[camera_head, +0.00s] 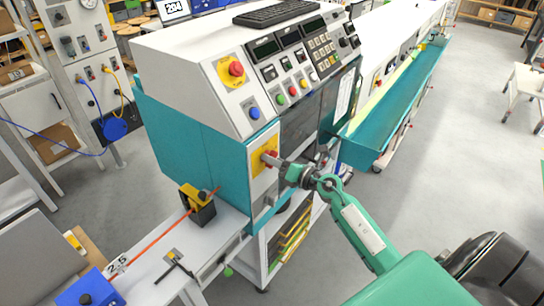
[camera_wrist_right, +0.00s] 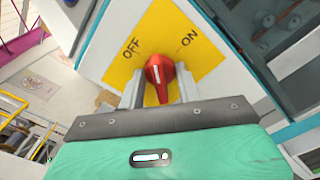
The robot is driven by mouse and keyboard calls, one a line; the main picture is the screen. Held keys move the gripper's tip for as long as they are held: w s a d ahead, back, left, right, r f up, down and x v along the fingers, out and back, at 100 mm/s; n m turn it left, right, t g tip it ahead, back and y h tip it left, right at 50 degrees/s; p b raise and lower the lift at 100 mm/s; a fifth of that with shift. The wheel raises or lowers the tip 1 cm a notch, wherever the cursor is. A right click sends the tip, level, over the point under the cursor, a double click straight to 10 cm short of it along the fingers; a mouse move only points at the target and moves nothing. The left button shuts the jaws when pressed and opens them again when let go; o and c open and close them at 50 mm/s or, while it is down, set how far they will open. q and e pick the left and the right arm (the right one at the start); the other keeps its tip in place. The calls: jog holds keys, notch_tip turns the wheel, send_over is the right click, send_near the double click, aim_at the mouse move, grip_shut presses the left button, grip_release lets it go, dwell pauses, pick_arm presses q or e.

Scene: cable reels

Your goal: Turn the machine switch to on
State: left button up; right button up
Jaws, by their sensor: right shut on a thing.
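The machine switch is a red knob (camera_wrist_right: 158,73) on a yellow plate (camera_wrist_right: 185,19) marked OFF at the left and ON at the right in the right wrist view. The knob's white mark points up and slightly left, nearer OFF than ON. My right gripper (camera_wrist_right: 160,91) is shut on the red knob, one finger on each side. It also shows in the head view (camera_head: 277,161), reaching in from the right. My left gripper is out of view.
Above the switch is a red emergency button (camera_head: 236,68) on a yellow plate, with a blue button (camera_head: 255,113) below it. A white table with a yellow-black cable guide (camera_head: 197,205) stands at the lower left. A teal trough (camera_head: 400,110) extends behind at right.

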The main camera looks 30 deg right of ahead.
jog(key=shift+r+m+p, duration=0.1)
jog(key=shift+m+p, duration=1.55)
jog(key=shift+m, duration=0.55)
jog(key=m, duration=0.4)
jog(key=shift+m, duration=0.3)
jog(key=o, duration=0.7)
jog(key=shift+o, duration=0.2)
jog(key=b+v, duration=0.1)
jog(key=v, duration=0.7)
